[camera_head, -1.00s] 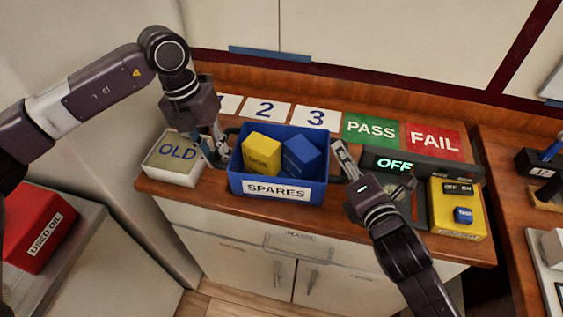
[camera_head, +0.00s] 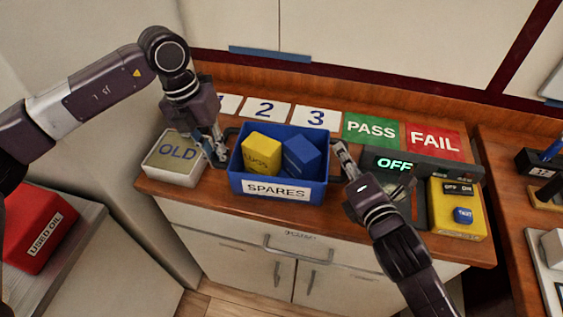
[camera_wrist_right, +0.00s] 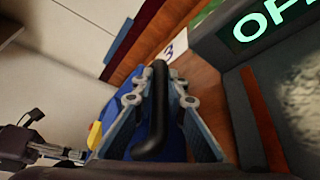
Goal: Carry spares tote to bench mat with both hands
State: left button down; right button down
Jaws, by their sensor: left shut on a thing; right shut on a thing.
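The spares tote (camera_head: 235,183) is a blue open box with a white SPARES label, upright at the middle of the wooden bench. A yellow box (camera_head: 262,152) and a blue box (camera_head: 301,155) lie inside it. My left gripper (camera_head: 221,158) is shut on the tote's left handle. My right gripper (camera_head: 340,152) is shut on its right handle. In the right wrist view the black handle (camera_wrist_right: 155,115) runs between the right fingers (camera_wrist_right: 150,95). Whether the tote is clear of the bench top, I cannot tell. I cannot pick out a bench mat.
The OLD box (camera_head: 172,158) stands close by my left gripper. White number cards (camera_head: 266,110), the green PASS mat (camera_head: 371,130) and red FAIL mat (camera_head: 434,140) lie behind. The OFF display unit (camera_head: 421,167) and a yellow switch box (camera_head: 456,208) stand right.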

pick_arm(q)
jog(key=shift+w+r, duration=0.1)
jog(key=shift+r, duration=0.15)
pick_arm(e)
jog(key=shift+r, duration=0.25)
